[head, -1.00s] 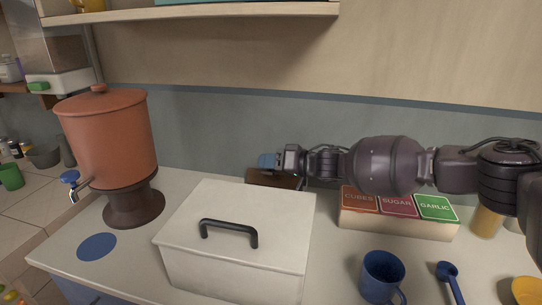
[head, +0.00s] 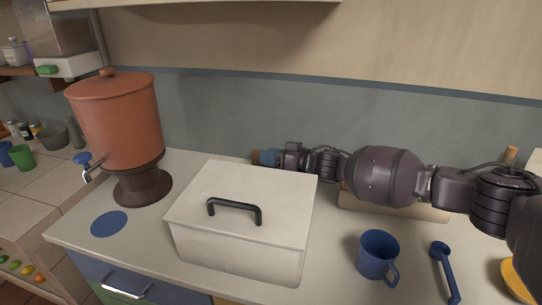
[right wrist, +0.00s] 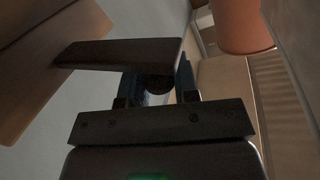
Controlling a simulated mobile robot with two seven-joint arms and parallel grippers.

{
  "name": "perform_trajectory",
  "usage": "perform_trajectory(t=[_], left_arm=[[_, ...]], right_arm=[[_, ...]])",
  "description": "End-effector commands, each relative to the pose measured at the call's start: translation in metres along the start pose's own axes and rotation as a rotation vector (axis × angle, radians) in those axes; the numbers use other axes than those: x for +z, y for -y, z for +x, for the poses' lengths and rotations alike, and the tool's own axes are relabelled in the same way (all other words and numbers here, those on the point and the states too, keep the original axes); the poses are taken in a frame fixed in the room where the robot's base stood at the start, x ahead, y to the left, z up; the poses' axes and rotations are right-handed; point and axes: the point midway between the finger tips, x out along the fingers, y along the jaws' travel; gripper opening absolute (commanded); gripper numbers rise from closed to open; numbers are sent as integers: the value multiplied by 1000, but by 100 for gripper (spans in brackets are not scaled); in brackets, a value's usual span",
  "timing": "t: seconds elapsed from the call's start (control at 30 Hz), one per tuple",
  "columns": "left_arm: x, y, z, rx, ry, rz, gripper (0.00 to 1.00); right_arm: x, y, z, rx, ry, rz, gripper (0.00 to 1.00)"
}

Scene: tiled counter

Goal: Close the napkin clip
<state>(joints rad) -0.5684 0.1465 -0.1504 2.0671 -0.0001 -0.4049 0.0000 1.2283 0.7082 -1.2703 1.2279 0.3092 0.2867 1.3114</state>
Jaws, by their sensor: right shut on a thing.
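My right gripper (head: 266,158) reaches left behind the white box, close to the back wall. In the right wrist view, its two fingers (right wrist: 158,85) are shut on a dark piece with a round end. A flat dark bar (right wrist: 120,53), which looks like the napkin clip's arm, crosses just beyond the fingers. A brown wooden part (right wrist: 45,60) shows to its left. In the head view, a small brown edge (head: 255,156) shows beside the fingertips. The white box and my arm hide most of the clip, so I cannot tell how far it is open. My left gripper is out of view.
The white lidded box (head: 240,240) stands in front of my right gripper. A terracotta dispenser (head: 118,120) stands at left. A low wooden box (head: 400,205) is behind my arm.

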Motion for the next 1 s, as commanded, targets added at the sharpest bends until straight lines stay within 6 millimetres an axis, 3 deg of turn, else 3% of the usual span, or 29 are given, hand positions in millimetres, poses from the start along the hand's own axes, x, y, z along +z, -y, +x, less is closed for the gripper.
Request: perform_trajectory(t=[0.13, 0.17, 0.33, 0.67, 0.83, 1.0], left_arm=[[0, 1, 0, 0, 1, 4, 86], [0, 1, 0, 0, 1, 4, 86], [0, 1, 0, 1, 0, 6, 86], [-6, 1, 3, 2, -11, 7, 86], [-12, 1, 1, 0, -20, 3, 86], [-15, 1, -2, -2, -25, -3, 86]], right_arm=[[0, 0, 0, 0, 0, 1, 0], [0, 0, 0, 0, 0, 1, 30], [0, 0, 0, 0, 1, 2, 54], [-3, 1, 0, 0, 0, 1, 54], [-23, 8, -3, 0, -2, -3, 54], [-55, 19, -7, -2, -3, -4, 54]])
